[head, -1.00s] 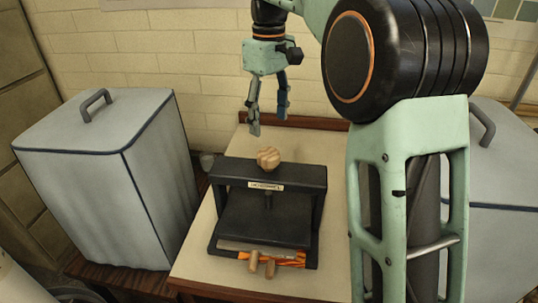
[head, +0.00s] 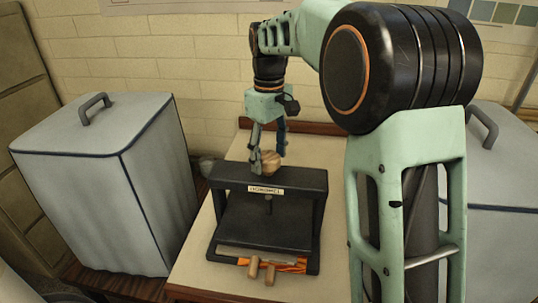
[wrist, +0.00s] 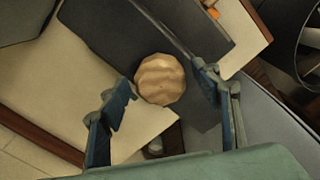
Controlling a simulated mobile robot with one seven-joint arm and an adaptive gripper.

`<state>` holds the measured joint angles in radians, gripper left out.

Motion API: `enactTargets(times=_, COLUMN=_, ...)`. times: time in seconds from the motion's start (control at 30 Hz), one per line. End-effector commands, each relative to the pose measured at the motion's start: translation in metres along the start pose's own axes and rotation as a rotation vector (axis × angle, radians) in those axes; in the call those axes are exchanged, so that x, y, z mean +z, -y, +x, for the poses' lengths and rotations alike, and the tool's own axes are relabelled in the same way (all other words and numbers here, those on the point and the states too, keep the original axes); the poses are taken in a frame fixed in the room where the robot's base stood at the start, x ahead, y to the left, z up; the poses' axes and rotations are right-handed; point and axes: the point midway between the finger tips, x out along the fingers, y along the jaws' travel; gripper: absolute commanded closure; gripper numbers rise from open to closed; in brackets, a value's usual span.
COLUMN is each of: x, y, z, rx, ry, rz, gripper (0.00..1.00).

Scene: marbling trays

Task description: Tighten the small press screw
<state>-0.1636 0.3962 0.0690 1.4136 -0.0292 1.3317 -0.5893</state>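The small press (head: 237,180) is a black frame with a flat plate, standing on a pale board. Its screw (head: 268,204) runs down from the top bar to the plate. A round, lobed wooden knob (head: 271,162) sits on top of the bar; it also shows in the wrist view (wrist: 160,79). My gripper (head: 268,160) is just above the press, its fingers down around the knob's level. In the wrist view my gripper (wrist: 162,108) is open, with one finger on each side of the knob and visible gaps to both.
Two wooden pegs (head: 262,270) and orange material (head: 292,264) show at the front of the press. A covered grey box (head: 90,190) stands left, and another (head: 502,190) stands right behind my arm. A brick wall is behind. The pale board (head: 205,235) has bare room around the press.

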Motion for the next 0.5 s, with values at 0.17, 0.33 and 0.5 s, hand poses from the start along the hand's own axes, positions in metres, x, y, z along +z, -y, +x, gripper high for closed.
enactTargets(times=0.17, x=0.0, y=0.0, z=-0.0001, rx=0.0, ry=0.0, rz=0.0, gripper=0.64)
enactTargets(times=0.33, x=0.0, y=0.0, z=-0.0002, rx=0.0, ry=0.0, rz=0.0, gripper=0.82)
enactTargets(times=0.5, x=0.0, y=0.0001, z=-0.0008, rx=0.0, ry=0.0, rz=0.01, gripper=0.82)
